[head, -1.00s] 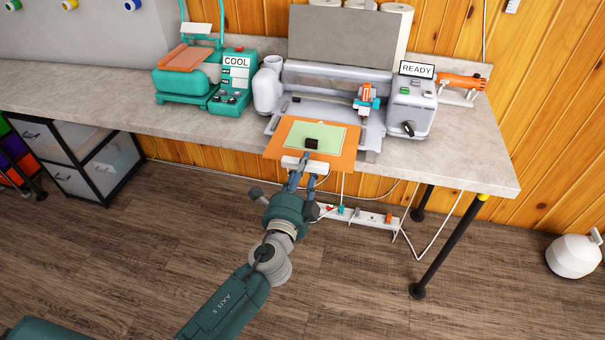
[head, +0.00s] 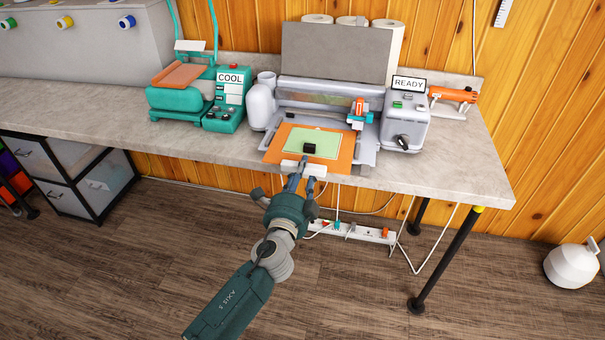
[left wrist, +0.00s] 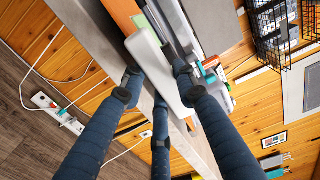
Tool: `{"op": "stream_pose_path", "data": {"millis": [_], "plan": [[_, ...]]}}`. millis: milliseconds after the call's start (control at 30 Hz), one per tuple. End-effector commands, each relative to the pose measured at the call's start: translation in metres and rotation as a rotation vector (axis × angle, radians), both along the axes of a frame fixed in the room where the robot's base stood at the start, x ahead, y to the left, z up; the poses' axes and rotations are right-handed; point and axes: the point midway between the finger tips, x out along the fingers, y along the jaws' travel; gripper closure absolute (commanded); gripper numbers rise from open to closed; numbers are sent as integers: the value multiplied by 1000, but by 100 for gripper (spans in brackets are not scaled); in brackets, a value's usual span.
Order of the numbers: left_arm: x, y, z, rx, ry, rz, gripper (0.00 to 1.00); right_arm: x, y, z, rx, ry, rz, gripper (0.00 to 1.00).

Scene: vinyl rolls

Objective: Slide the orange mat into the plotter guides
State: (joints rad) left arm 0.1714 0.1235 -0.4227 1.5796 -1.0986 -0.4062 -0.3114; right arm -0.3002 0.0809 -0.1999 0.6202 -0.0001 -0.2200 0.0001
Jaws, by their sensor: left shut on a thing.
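A white grip bar (head: 290,165) runs along the mat's front edge. My left gripper (head: 300,172) is shut on this bar, at the table's front edge. In the left wrist view the fingers (left wrist: 155,80) close around the white bar (left wrist: 157,66), with a strip of the orange mat (left wrist: 122,14) beyond it. I cannot tell how the mat's far edge meets the guides. My right gripper is not in view.
A teal heat press (head: 182,95) marked COOL stands left of the plotter. A grey control box (head: 404,122) marked READY stands right of it, with an orange tool (head: 453,95) beyond. The right end of the table (head: 460,170) is clear.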

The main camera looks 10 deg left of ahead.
Motion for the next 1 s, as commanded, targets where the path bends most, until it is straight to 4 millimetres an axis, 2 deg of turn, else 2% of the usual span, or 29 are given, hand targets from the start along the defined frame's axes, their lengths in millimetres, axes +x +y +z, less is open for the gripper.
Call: {"op": "stream_pose_path", "data": {"millis": [333, 800, 1000], "plan": [[2, 0, 1, 0, -2, 0, 100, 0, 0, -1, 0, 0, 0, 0], [28, -1, 0, -1, -3, -1, 100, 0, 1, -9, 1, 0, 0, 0], [30, -1, 0, -1, -2, -1, 100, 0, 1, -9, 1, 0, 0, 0]]}}
